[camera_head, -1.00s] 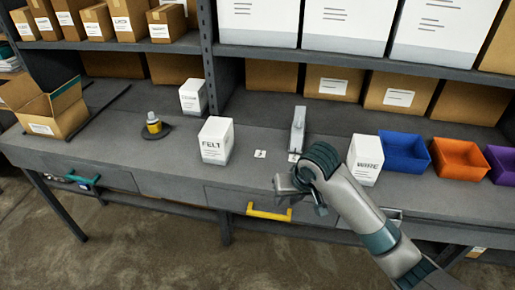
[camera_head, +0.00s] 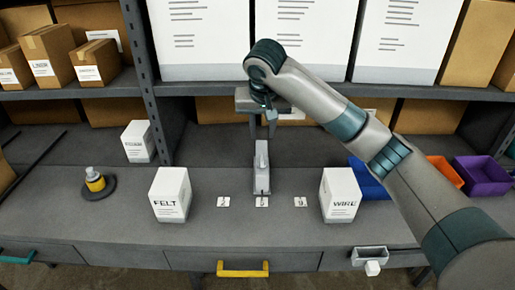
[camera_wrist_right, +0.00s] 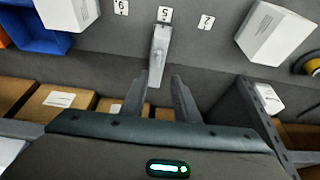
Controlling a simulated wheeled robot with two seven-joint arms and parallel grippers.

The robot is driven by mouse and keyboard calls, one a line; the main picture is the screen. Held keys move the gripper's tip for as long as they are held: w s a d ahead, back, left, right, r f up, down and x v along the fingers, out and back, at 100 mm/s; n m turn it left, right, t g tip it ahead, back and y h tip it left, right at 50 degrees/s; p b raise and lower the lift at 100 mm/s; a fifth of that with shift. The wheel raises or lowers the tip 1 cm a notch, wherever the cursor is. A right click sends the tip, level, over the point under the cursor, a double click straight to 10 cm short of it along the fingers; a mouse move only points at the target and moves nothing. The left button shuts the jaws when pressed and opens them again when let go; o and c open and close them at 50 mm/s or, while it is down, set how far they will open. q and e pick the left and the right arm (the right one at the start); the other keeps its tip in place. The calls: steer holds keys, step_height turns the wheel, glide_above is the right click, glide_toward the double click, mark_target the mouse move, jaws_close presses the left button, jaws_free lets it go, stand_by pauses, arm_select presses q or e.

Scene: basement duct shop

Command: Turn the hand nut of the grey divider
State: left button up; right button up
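The grey divider (camera_head: 261,170) stands upright on the bench between the FELT and WIRE boxes, behind a row of small numbered cards. It also shows in the right wrist view (camera_wrist_right: 160,48), just beyond my fingertips. I cannot make out its hand nut clearly. My right gripper (camera_head: 262,132) hangs above and behind the divider, pointing down. In the right wrist view its two fingers (camera_wrist_right: 163,84) are apart, with the divider's end showing at the gap between them; I cannot tell if they touch it. My left gripper is not in view.
The FELT box (camera_head: 171,200) and WIRE box (camera_head: 340,199) flank the divider. A blue bin (camera_head: 368,183) lies partly behind my right arm, with an orange bin (camera_head: 443,171) and purple bin (camera_head: 484,177) farther right. A shelf with cartons overhangs the bench's back.

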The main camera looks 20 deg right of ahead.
steer(key=p, duration=0.7)
glide_toward(262, 158)
steer(key=x, duration=0.9)
steer(key=shift+r, duration=0.1)
jaws_close()
